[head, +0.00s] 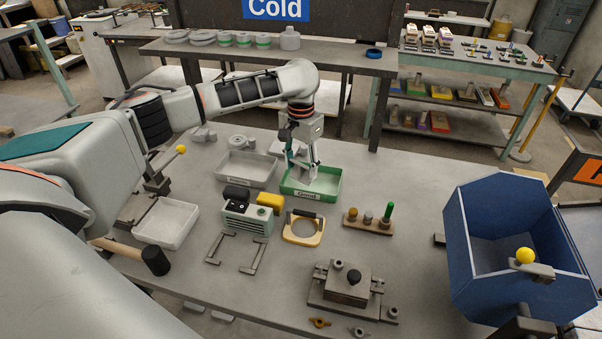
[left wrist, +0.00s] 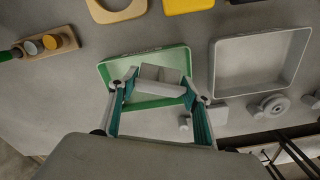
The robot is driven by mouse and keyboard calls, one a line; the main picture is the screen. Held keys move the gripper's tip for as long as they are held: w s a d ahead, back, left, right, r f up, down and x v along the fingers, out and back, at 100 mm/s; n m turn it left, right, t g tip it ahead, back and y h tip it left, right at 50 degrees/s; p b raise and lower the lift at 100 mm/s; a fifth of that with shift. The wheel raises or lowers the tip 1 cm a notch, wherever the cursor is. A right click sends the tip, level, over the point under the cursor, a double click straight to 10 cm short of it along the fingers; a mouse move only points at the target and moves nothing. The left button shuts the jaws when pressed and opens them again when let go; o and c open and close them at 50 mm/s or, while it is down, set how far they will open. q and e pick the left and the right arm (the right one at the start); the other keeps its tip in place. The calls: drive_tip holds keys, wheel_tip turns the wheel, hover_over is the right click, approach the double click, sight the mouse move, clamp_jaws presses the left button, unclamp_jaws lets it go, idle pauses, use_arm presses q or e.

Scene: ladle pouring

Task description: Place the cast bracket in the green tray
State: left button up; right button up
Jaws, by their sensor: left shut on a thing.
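The green tray (head: 334,192) stands on the grey table near the middle of the head view. It also shows in the left wrist view (left wrist: 112,70). My left gripper (head: 303,172) points down at the tray from above. In the left wrist view, its two fingers (left wrist: 158,84) are shut on a pale grey block-like part, the cast bracket (left wrist: 162,72). The bracket is over the inside of the tray; I cannot tell whether it touches the floor of it. In the head view the fingers largely hide the bracket. My right gripper is not in view.
A grey tray (head: 226,178) stands just left of the green tray. A yellow block (head: 270,202), a yellow-based ring (head: 303,240) and a peg board (head: 367,225) lie in front. A white tray (head: 166,240) and a blue bin (head: 458,245) stand further out. Table right of the green tray is clear.

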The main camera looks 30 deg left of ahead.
sight(301, 175)
use_arm(q)
drive_tip(key=shift+f, duration=1.4)
drive_tip(key=o, duration=1.2)
drive_tip(key=shift+f, duration=0.15)
wheel_tip(301, 175, up, 12)
drive_tip(key=shift+r, duration=0.2)
drive_tip(key=shift+s+f, duration=0.1)
